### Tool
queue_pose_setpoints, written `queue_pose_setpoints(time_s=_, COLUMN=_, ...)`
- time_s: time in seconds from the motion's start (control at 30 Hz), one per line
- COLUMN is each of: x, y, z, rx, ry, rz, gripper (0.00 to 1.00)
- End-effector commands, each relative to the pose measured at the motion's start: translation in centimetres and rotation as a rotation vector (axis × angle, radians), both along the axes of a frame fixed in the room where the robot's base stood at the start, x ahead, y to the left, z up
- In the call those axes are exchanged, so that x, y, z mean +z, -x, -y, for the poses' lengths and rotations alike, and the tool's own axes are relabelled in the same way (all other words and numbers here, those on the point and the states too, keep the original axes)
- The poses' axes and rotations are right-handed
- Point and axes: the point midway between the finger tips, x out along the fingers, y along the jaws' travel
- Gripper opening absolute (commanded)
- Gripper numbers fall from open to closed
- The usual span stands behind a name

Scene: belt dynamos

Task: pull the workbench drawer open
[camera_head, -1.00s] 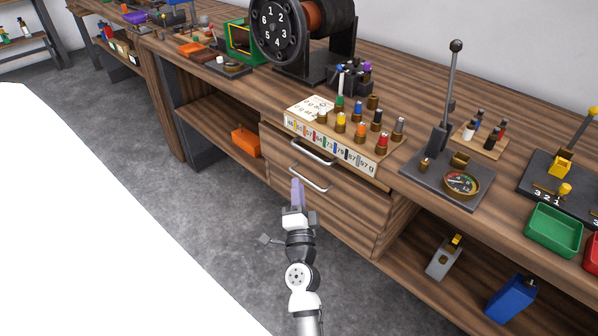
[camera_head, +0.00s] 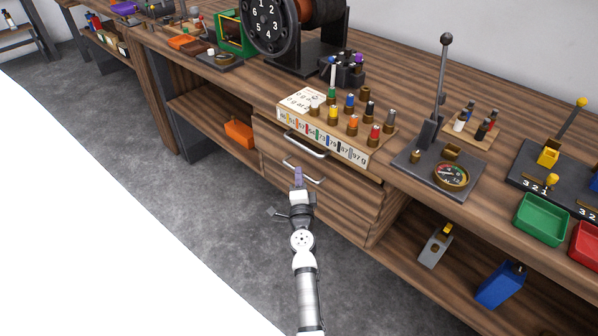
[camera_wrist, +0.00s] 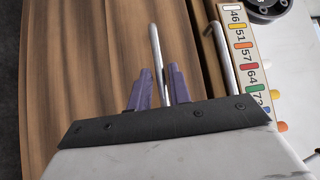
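The workbench drawers (camera_head: 335,209) are in the middle of the head view, one above the other, with wood fronts. The upper one has a silver bar handle (camera_head: 305,146); the lower bar handle (camera_head: 312,178) is partly hidden by my gripper. My gripper (camera_head: 298,174) is at the lower handle. In the wrist view, my gripper's two purple fingers (camera_wrist: 159,80) stand apart, one on each side of the lower bar handle (camera_wrist: 156,48), with narrow gaps beside the bar. The upper handle (camera_wrist: 224,58) is to their right. Both drawers look closed or nearly so.
A rack of coloured pegs with a numbered strip (camera_head: 330,135) stands on the bench above the drawers. An orange box (camera_head: 239,134) is on the left shelf. A blue container (camera_head: 500,285) is on the right shelf. The grey floor (camera_head: 220,210) before the drawers is clear.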

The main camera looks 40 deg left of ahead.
Motion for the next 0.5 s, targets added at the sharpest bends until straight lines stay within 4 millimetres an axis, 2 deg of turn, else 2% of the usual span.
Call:
queue_pose_setpoints(time_s=0.2, x=0.3, y=-1.5, z=-1.4, rx=0.000, ry=-0.001, rz=0.001, gripper=0.20)
queue_pose_setpoints(time_s=0.5, x=0.3, y=-1.8, z=-1.6, rx=0.000, ry=0.001, rz=0.001, gripper=0.20)
